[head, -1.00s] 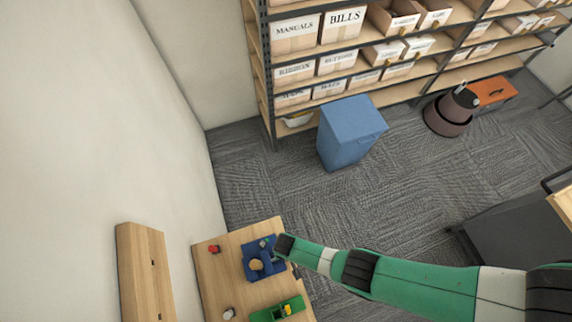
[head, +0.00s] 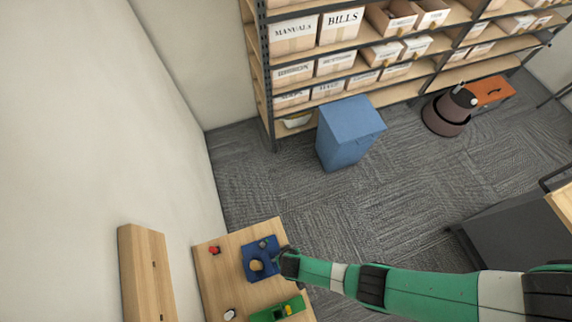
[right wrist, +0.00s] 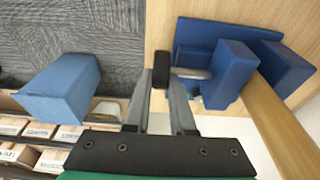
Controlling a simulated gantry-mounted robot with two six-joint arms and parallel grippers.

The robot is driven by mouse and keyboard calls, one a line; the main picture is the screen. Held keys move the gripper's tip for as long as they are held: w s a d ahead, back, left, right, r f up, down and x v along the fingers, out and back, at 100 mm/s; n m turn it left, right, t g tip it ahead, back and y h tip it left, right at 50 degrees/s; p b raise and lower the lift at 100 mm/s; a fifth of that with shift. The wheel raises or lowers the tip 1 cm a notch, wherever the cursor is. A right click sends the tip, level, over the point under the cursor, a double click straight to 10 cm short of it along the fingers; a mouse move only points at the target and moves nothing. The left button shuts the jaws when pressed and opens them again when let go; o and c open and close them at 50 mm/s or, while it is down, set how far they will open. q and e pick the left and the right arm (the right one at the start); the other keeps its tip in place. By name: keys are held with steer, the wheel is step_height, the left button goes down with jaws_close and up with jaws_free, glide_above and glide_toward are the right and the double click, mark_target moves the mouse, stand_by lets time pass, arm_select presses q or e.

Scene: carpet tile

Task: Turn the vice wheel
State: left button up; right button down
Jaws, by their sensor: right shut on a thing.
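In the right wrist view the vice (right wrist: 228,68) fills the upper right. A grey shaft (right wrist: 193,73) runs from it to the black wheel (right wrist: 161,66), seen edge-on. My right gripper (head: 281,257) is at the vice's right side. In the right wrist view my right gripper (right wrist: 161,88) is shut on the wheel, one finger on each side. My left gripper is in neither view.
A wall stands close on the left. A blue bin (head: 345,135) and shelves are well beyond.

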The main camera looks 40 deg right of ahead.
steer(key=t+b, duration=0.1)
steer(key=t+h+b, duration=0.1)
steer(key=shift+s+a+f+t, duration=0.15)
steer(key=shift+s+t, duration=0.15)
steer(key=shift+t, duration=0.1)
steer(key=shift+t+h+b, duration=0.35)
steer(key=shift+t+h, duration=0.05)
steer(key=shift+t, duration=0.2)
steer(key=shift+s, duration=0.1)
steer(key=c, duration=0.8)
jaws_free()
steer(key=shift+o, duration=0.2)
steer(key=shift+r, duration=0.2)
